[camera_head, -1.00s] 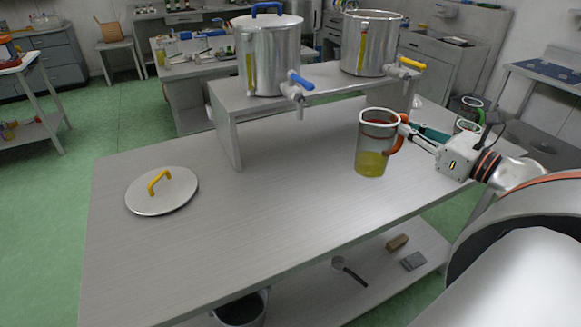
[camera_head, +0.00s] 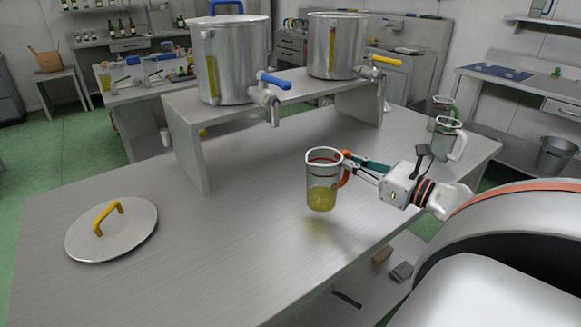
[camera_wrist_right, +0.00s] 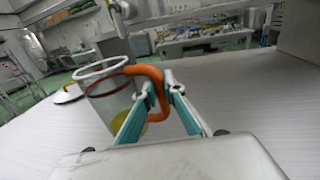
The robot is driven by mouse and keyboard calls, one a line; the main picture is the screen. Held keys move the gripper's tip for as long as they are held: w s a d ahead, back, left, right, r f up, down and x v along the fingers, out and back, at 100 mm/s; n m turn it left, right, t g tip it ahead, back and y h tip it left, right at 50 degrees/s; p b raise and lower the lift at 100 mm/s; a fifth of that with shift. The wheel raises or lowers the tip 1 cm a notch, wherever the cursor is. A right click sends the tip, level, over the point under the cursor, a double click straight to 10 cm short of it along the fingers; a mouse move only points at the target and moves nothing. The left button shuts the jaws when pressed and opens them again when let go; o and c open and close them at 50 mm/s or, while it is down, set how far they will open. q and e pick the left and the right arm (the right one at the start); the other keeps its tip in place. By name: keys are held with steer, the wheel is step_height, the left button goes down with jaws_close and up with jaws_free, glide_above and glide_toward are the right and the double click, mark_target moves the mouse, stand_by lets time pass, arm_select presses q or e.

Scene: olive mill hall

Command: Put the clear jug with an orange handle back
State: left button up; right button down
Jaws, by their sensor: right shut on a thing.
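The clear jug with an orange handle (camera_head: 322,182) holds some yellow liquid and is upright over the middle of the table. It seems to hang a little above the top, with a yellowish patch on the surface below it. My right gripper (camera_head: 352,166) is shut on its orange handle from the right. In the right wrist view the jug (camera_wrist_right: 108,100) is at the left, and the fingers of my right gripper (camera_wrist_right: 160,98) sit at the orange handle. My left gripper is not in view.
A steel tank with blue tap (camera_head: 232,60) and one with yellow tap (camera_head: 335,45) stand on a raised shelf (camera_head: 186,150). A lid with yellow handle (camera_head: 112,232) lies at left. Two clear jugs, the nearer with a pale handle (camera_head: 446,142), stand at back right.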

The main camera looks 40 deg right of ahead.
steer(key=w+f, duration=0.1)
steer(key=w, duration=0.4)
steer(key=w+a+f, duration=0.1)
steer(key=w, duration=0.4)
steer(key=w+f, duration=0.1)
steer(key=w, duration=0.4)
steer(key=shift+a+f, duration=0.1)
steer(key=shift+a, duration=0.05)
steer(key=shift+f, duration=0.25)
steer(key=shift+r, duration=0.15)
steer(key=c, duration=2.1)
jaws_free()
steer(key=shift+c, duration=0.2)
steer(key=shift+s, duration=0.5)
steer(key=s, duration=0.6)
steer(key=s+d+b, duration=0.1)
steer(key=s, duration=0.2)
steer(key=shift+s+f, duration=0.2)
steer(key=shift+s, duration=0.2)
steer(key=shift+s+r, duration=0.15)
steer(key=shift+s, duration=0.4)
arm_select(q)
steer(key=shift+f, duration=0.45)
